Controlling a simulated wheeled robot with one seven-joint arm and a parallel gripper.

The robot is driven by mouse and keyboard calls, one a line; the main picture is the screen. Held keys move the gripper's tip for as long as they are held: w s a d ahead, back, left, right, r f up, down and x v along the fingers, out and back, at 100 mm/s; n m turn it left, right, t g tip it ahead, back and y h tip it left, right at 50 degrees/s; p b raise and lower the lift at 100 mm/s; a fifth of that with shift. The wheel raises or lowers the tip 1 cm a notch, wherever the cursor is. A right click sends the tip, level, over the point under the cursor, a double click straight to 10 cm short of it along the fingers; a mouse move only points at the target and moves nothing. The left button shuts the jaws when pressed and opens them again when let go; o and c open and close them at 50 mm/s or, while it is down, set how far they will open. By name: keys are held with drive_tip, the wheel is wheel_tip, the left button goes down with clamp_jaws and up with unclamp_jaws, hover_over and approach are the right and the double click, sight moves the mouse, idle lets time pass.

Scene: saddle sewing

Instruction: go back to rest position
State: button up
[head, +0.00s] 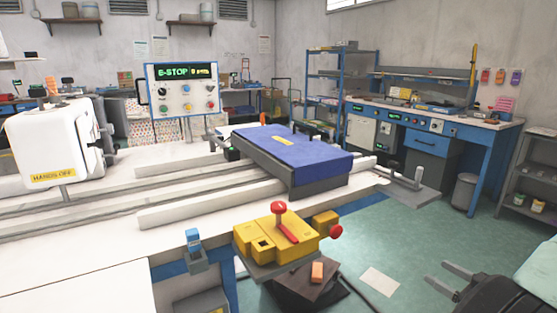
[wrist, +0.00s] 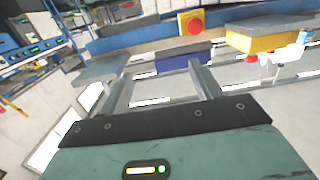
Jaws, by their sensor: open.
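My gripper (head: 437,272) shows at the lower right edge of the head view, with two grey fingers spread apart and nothing between them. It is out over the green floor, right of the yellow control box and clear of the bench. The wrist view also shows my gripper (wrist: 160,72) open and empty, its fingers pointing toward the machine. A blue pad (head: 290,148) lies on a dark sliding block on the white bench. The yellow control box (head: 275,238) has a red-knobbed lever and a red button on its right side. Most of my arm is out of the head view.
A white machine head (head: 52,143) labelled "HANDS OFF" stands at the left. A panel (head: 184,90) reads "E-STOP". A grey shelf (head: 530,180) stands at the right. Green floor lies open between.

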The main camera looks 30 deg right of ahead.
drive_tip(key=w+a+n+g, duration=0.1)
drive_tip(key=w+n+g, duration=0.1)
drive_tip(key=w+g, duration=0.75)
drive_tip(key=w+a+r+m+g+h, duration=0.1)
drive_tip(key=w+a+r, duration=0.2)
drive_tip(key=w+a, duration=0.15)
drive_tip(key=w+a+r+g+h, duration=0.1)
drive_tip(key=w+a+r, duration=0.3)
drive_tip(key=a, duration=0.2)
drive_tip(key=s+a+r+n+g+y+p, duration=0.15)
drive_tip(key=s+a+r, duration=0.35)
drive_tip(key=a, duration=0.8)
drive_tip(key=s+a+r+g+y+p, duration=0.1)
drive_tip(key=s+a+r+g+p, duration=0.25)
drive_tip(key=a, duration=0.95)
drive_tip(key=s+a+r+n+p, duration=0.3)
drive_tip(key=s+a+r+n, duration=0.1)
drive_tip(key=s+a+r, duration=0.3)
drive_tip(key=s+a+g, duration=0.1)
drive_tip(key=s+a, duration=0.1)
drive_tip(key=s, duration=0.2)
drive_tip(key=shift+a+r+n, duration=0.2)
drive_tip(key=shift+a+n, duration=0.15)
drive_tip(key=shift+a, duration=0.05)
